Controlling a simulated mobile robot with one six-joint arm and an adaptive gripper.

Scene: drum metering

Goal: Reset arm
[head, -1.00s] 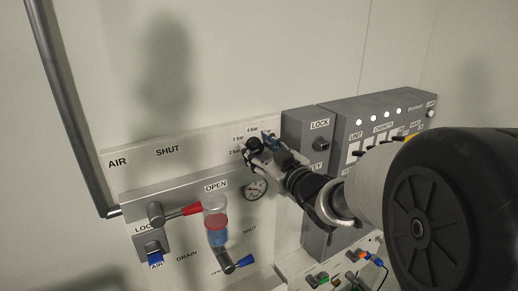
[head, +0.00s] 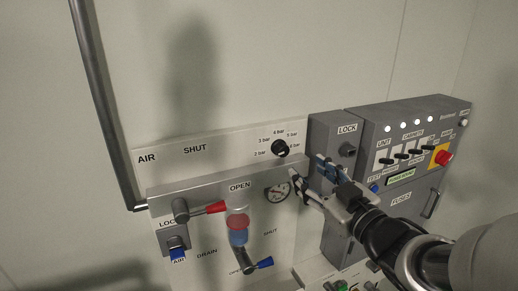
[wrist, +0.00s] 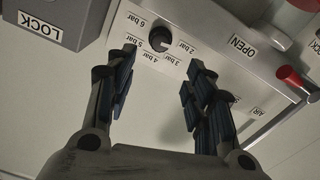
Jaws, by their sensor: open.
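My gripper (head: 307,176) is open and empty in front of the air panel, at the right of the gauge. In the wrist view its two fingers (wrist: 158,88) stand wide apart, with the black pressure knob (wrist: 158,45) beyond and between them, not touched. In the head view the pressure knob (head: 279,148) sits free among its bar labels, up and left of my gripper. My arm reaches in from the lower right.
The round gauge (head: 278,193), red-handled lever (head: 208,209) and blue-handled drain lever (head: 260,265) are on the air panel. A grey LOCK box (head: 332,138) and a switch cabinet (head: 420,140) with a red button (head: 444,158) stand to the right. A grey pipe (head: 103,100) runs at left.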

